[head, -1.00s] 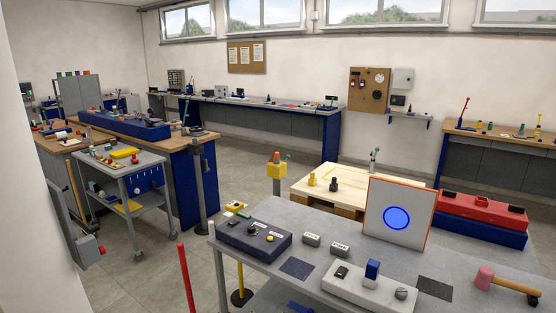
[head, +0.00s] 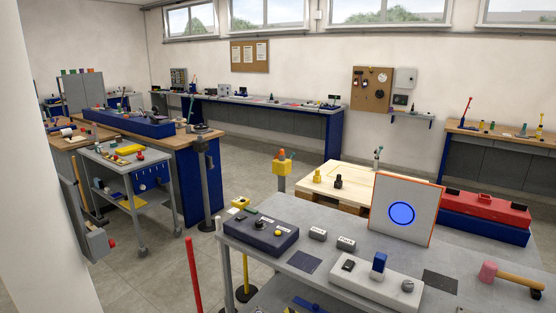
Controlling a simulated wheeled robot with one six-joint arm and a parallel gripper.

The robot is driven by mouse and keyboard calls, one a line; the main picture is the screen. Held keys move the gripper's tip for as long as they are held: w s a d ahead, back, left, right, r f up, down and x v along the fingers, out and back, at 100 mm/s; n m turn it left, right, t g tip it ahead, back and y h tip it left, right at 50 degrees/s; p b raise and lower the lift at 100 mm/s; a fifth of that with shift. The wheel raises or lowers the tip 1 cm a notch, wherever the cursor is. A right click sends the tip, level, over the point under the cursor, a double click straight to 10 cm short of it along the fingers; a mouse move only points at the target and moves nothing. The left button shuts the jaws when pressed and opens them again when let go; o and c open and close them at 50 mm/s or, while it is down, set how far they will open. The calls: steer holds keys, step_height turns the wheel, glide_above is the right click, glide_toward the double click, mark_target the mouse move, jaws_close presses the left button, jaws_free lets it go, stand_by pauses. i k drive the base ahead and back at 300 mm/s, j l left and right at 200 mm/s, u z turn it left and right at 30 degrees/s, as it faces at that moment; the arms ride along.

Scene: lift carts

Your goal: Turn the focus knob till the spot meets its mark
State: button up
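A white screen with an orange edge (head: 382,222) stands upright on the grey bench at the lower right. Which knob is the focus knob is not readable. My gripper is not in view.
A pink-headed mallet (head: 510,279) lies at the bench's right. Two small grey labelled blocks (head: 318,233) and dark mats (head: 303,261) lie on the bench. A red post (head: 193,275) and yellow post stand left of it. Open floor lies between bench and grey cart (head: 125,160).

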mark_target(408, 286)
steer(key=k+l, duration=0.1)
steer(key=i+l, duration=0.15)
steer(key=l, duration=0.2)
steer(key=i+l, duration=0.2)
steer(key=l, duration=0.2)
steer(key=i+l, duration=0.15)
steer(key=l, duration=0.2)
steer(key=i+l, duration=0.15)
steer(key=l, duration=0.2)
steer(key=u, duration=0.05)
